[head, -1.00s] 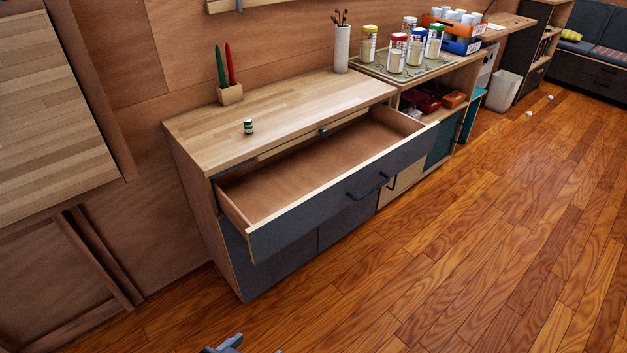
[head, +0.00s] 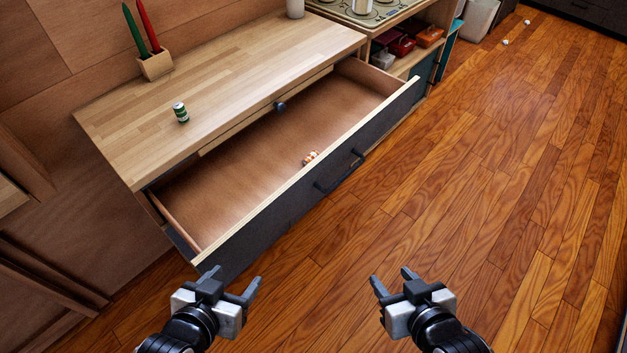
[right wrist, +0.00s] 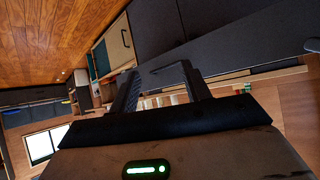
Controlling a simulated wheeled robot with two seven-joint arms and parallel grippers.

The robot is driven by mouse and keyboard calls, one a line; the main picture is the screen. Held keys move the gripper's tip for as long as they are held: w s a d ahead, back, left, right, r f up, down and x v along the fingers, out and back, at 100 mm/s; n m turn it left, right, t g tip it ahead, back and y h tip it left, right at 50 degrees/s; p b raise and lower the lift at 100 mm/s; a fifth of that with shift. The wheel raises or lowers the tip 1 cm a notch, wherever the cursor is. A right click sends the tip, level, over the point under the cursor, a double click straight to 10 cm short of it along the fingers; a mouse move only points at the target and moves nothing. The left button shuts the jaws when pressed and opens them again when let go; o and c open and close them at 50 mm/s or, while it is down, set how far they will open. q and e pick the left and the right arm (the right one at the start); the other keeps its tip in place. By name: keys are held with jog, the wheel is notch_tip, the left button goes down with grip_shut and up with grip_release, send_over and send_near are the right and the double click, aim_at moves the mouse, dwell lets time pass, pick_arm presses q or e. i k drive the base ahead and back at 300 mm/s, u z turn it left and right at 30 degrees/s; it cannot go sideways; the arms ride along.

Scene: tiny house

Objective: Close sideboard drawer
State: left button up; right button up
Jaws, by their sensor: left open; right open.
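The sideboard drawer (head: 262,222) is pulled well out, with a dark front and a dark bar handle (head: 340,172). A small orange-and-white item (head: 311,158) lies inside it, near the front panel. The sideboard (head: 215,90) has a light wooden top. My left gripper (head: 234,281) is open and empty, in front of the drawer's near left end and apart from the handle. My right gripper (head: 391,278) is open and empty over the floor, to the right of the drawer front. In the right wrist view its fingers (right wrist: 160,88) are spread, with dark cabinet fronts beyond.
Shelves with red boxes (head: 401,46) adjoin.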

aim_at(225, 202)
jog(key=k, duration=0.95)
